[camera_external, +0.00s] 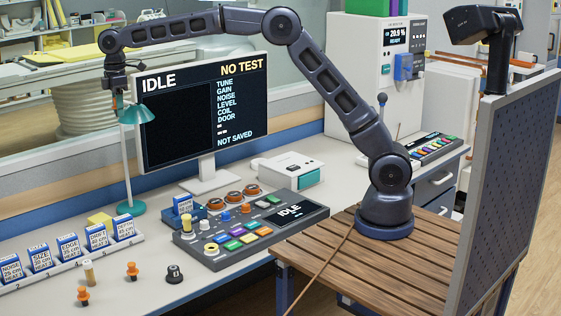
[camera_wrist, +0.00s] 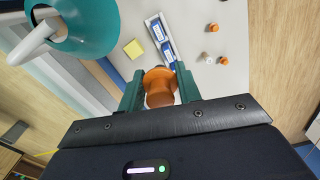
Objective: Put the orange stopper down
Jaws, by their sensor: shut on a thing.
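My gripper (camera_wrist: 160,92), with teal fingers, is shut on an orange stopper (camera_wrist: 159,80) that has a wide rounded head. In the external view my gripper (camera_external: 117,104) hangs high above the left part of the desk, right by the teal lamp, and the held stopper is a tiny orange patch mostly hidden there. Two other small orange pieces stand on the desk front, one at the left (camera_external: 83,296) and one at the right (camera_external: 132,271). They also show in the wrist view, (camera_wrist: 213,27) and (camera_wrist: 223,60).
The teal lamp (camera_external: 136,112) is close to my gripper, with the monitor (camera_external: 200,115) behind it. A card rack (camera_external: 70,266), a yellow block (camera_external: 99,220), a beige peg (camera_external: 89,273), a black knob (camera_external: 174,274) and a control panel (camera_external: 250,228) occupy the desk. Bare desk lies around the small pieces.

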